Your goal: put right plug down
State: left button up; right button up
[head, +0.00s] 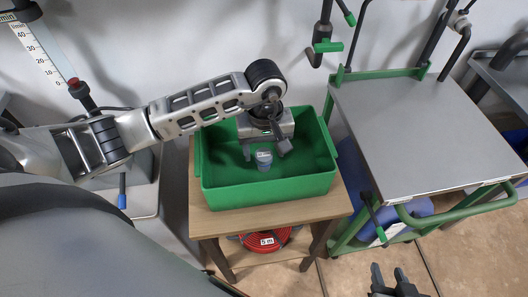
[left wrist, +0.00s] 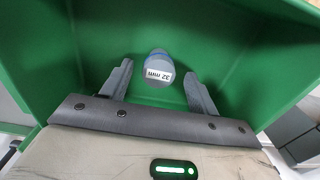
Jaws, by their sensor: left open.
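The plug (head: 264,160) is a small grey-blue cylinder in the green bin (head: 270,189). In the left wrist view the plug (left wrist: 157,66) shows a white label reading "32 mm". My left gripper (head: 266,149) reaches down into the bin, right at the plug. Its jaws are open, and in the left wrist view the plug appears between the two fingertips (left wrist: 158,72), with a gap on each side. My right gripper (head: 392,277) is at the bottom edge of the head view, open and empty, well away from the bin.
The bin stands on a wooden table (head: 204,220) with a red hose coil (head: 266,241) below. A green-framed cart (head: 425,130) with a bare grey top is at the right. Pipes with a green valve handle (head: 327,46) hang behind the bin. A flow gauge (head: 40,57) is at the left.

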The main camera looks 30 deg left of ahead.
aim_at(265, 156)
pick_arm(q)
notch_tip(265, 156, up, 10)
jog(key=b, duration=0.1)
dwell(0.6)
